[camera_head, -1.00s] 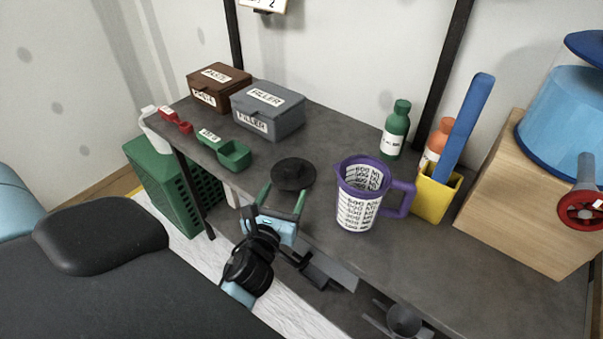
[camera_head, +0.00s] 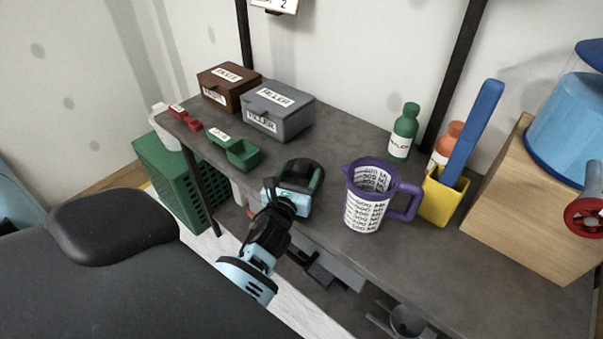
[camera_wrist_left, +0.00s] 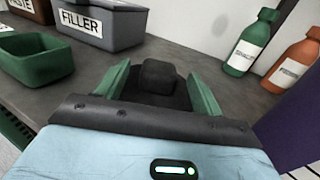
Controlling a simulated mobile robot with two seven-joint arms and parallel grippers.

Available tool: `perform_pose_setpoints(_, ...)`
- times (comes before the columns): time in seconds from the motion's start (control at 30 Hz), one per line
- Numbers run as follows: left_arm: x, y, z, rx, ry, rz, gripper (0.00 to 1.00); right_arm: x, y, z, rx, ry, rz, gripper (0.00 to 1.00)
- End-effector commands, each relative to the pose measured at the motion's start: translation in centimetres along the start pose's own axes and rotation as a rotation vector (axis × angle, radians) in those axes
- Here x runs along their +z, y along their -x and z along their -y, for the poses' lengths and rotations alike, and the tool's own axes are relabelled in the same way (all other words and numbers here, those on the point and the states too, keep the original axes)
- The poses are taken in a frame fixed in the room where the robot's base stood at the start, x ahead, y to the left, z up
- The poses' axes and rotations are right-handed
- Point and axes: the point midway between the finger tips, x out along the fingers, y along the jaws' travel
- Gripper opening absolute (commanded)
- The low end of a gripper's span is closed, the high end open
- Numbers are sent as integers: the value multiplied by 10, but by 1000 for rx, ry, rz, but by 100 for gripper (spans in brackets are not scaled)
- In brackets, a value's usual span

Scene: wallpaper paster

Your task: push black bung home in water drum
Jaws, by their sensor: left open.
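The black bung (camera_wrist_left: 160,76), a dark disc with a raised block-shaped knob, is on the grey bench. In the left wrist view its knob stands between the green fingers of my left gripper (camera_wrist_left: 160,84), which are open on either side with gaps showing. In the head view my left gripper (camera_head: 299,174) is at the bung's place near the bench's front edge and mostly hides it. The blue water drum (camera_head: 568,120) is at the far right on a wooden box, with a red tap low on its side. The drum's bung opening cannot be made out. My right gripper is not in view.
A purple-handled measuring jug (camera_head: 366,205) stands just right of my left gripper. A yellow holder (camera_head: 438,203) with a blue tool, a green bottle (camera_head: 404,132) and the wooden box (camera_head: 530,205) are further right. A green scoop (camera_head: 241,154) and a grey filler box (camera_head: 278,112) are left.

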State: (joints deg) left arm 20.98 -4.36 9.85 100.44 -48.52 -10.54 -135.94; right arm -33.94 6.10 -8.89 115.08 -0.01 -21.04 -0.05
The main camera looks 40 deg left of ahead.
Motion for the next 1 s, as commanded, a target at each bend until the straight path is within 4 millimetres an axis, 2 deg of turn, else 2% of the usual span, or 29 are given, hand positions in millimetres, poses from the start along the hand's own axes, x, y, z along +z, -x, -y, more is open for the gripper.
perform_pose_setpoints(0.3, -1, -6, 0, 0, 0, -1, 67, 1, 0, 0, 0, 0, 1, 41)
perform_pose_setpoints(0.7, -1, -5, 0, 0, 0, -1, 16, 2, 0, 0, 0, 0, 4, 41)
perform_pose_setpoints(1.0, 2, -6, 0, 0, -1, 1, 16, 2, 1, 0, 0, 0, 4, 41)
